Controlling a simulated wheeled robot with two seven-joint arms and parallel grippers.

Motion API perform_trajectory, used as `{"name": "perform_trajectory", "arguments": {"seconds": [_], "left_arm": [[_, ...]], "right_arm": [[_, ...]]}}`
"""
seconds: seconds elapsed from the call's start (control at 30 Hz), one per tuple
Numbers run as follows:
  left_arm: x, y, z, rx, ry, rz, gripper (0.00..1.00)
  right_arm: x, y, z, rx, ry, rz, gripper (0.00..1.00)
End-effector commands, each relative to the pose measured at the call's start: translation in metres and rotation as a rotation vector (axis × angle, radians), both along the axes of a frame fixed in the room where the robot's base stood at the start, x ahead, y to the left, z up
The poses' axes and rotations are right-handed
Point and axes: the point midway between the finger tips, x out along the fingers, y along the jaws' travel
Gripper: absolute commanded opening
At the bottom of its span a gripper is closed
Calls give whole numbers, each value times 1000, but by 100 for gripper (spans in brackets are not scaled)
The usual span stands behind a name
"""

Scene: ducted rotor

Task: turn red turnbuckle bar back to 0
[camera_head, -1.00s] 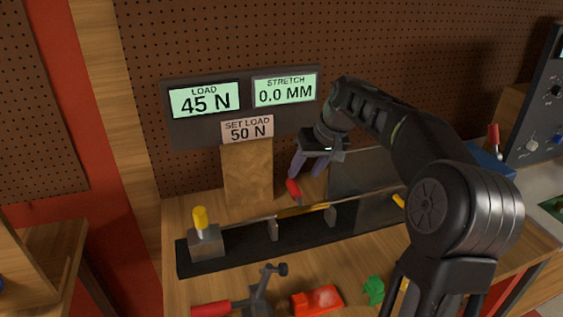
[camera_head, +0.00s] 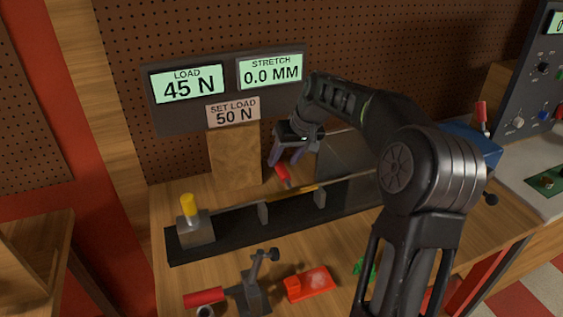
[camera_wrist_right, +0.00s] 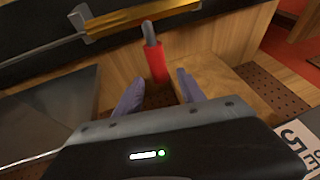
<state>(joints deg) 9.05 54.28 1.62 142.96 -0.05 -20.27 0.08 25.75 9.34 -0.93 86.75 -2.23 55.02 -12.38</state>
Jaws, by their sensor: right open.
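The red turnbuckle bar (camera_head: 283,175) stands tilted behind the yellow turnbuckle body (camera_head: 291,196) on the black rig. In the right wrist view the red bar (camera_wrist_right: 157,64) has a grey tip, and the yellow body (camera_wrist_right: 140,15) lies beyond it. My right gripper (camera_head: 282,159) is open and empty, just above the bar's red end. In its wrist view its two purple fingers (camera_wrist_right: 160,88) point toward the bar, which is ahead of the gap and apart from both fingers. The load display (camera_head: 188,83) reads 45 N and the stretch display (camera_head: 270,69) 0.0 MM. My left gripper is not seen.
A wooden block (camera_head: 235,158) stands behind the rig, left of my right gripper. A grey panel (camera_head: 347,160) stands to its right. A toggle clamp (camera_head: 251,290) and a red-orange block (camera_head: 311,284) are in front. A yellow-topped post (camera_head: 190,208) stands at the rig's left end.

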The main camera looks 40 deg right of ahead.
Motion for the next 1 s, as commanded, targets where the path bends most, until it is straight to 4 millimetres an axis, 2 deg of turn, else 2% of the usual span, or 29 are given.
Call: {"name": "perform_trajectory", "arguments": {"seconds": [0.2, 0.53, 1.0], "left_arm": [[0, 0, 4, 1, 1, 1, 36], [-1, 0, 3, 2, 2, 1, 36], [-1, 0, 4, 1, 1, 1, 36]], "right_arm": [[10, 2, -23, 1, 1, 1, 47], [12, 2, -26, 1, 0, 0, 46], [12, 2, -26, 0, 0, 0, 7]]}}
